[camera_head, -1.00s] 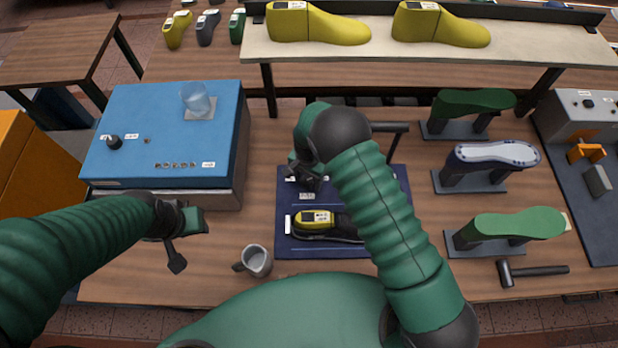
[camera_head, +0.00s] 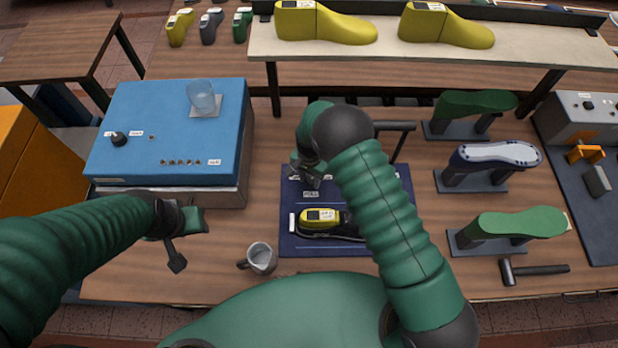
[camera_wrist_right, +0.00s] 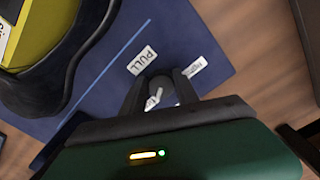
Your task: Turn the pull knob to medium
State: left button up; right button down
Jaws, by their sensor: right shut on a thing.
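The pull knob (camera_wrist_right: 160,85) is a small dark knob on the blue board (camera_head: 291,246), seen between my right fingers in the right wrist view. A white label reading PULL (camera_wrist_right: 143,60) lies beside it, and a second small label (camera_wrist_right: 194,67), too blurred to read surely, lies on the other side. My right gripper (camera_head: 310,176) is shut on the knob; its fingers and palm hide much of it, and I cannot tell its setting. My left gripper (camera_head: 183,240) hangs above the table at the left, away from the board; its opening is unclear.
A yellow-and-black shoe last (camera_head: 320,219) lies on the board close to my right gripper. A grey mug (camera_head: 262,258) stands left of the board. A blue box (camera_head: 160,110) with a glass stands further left. Several lasts on stands and a hammer (camera_head: 535,270) are at the right.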

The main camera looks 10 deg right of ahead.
jog(key=shift+w+d, duration=0.2)
jog(key=shift+w, duration=0.15)
jog(key=n+b, duration=0.1)
jog(key=n, duration=0.1)
jog(key=shift+n+b, duration=0.4)
jog(key=n+b, duration=0.1)
jog(key=n, duration=0.1)
jog(key=shift+n, duration=0.3)
jog(key=n+b, duration=0.1)
jog(key=n, duration=0.2)
jog(key=shift+d+r, duration=0.1)
jog(key=shift+r, duration=0.05)
pick_arm(q)
jog(key=shift+d+f+b, duration=0.15)
jog(key=shift+f+b, duration=0.1)
jog(key=shift+f, duration=0.95)
jog(key=shift+d+f+b, duration=0.15)
jog(key=shift+f+b, duration=0.1)
jog(key=shift+f, duration=0.9)
pick_arm(e)
jog(key=shift+n, duration=1.6)
jog(key=c, duration=1.2)
grip_release()
jog(key=shift+c, duration=0.2)
pick_arm(q)
jog(key=shift+w+f, duration=0.1)
jog(key=shift+w, duration=0.1)
pick_arm(e)
jog(key=o, duration=0.3)
